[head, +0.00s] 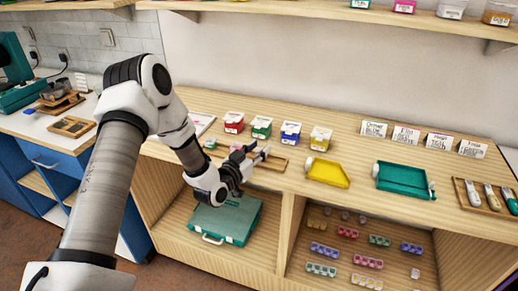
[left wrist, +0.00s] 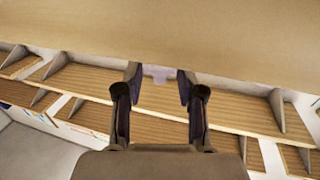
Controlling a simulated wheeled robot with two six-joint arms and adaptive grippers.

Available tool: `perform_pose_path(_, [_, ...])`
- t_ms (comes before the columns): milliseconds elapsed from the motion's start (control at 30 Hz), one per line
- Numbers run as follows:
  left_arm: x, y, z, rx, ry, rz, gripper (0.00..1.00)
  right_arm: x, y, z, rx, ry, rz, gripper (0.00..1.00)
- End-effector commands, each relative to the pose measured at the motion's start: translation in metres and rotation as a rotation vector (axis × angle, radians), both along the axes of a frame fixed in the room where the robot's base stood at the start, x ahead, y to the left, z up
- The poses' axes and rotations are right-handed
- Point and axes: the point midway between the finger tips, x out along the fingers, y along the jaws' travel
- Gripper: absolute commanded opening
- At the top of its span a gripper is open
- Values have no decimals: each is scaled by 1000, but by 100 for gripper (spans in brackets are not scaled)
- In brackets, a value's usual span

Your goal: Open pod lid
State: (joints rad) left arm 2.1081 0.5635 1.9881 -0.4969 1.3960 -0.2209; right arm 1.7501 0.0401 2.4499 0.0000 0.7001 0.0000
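Several strips of small coloured pods lie on the lower shelf in the head view, among them a red strip (head: 347,232), a blue strip (head: 323,250) and a pink strip (head: 367,262). Their lids are too small to tell open from shut. My left gripper (head: 260,151) is above the counter near a wooden tray (head: 273,166), left of the yellow tray. In the left wrist view its two fingers (left wrist: 158,78) stand apart. A pale, blurred patch shows between the fingertips; I cannot tell what it is. My right gripper is not in view.
A teal case (head: 226,220) lies on the lower shelf.

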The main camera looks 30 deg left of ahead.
Motion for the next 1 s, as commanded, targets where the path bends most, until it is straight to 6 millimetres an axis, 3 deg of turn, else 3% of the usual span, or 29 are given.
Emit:
perform_pose_path(267, [5, 0, -1, -2, 2, 0, 39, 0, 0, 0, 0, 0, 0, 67])
perform_pose_path(400, [5, 0, -1, -2, 2, 0, 0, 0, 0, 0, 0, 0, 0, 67])
perform_pose_path(767, [5, 0, 1, -1, 12, 0, 0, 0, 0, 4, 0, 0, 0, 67])
perform_pose_path(1000, [8, -1, 8, 0, 79, -1, 0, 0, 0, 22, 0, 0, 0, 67])
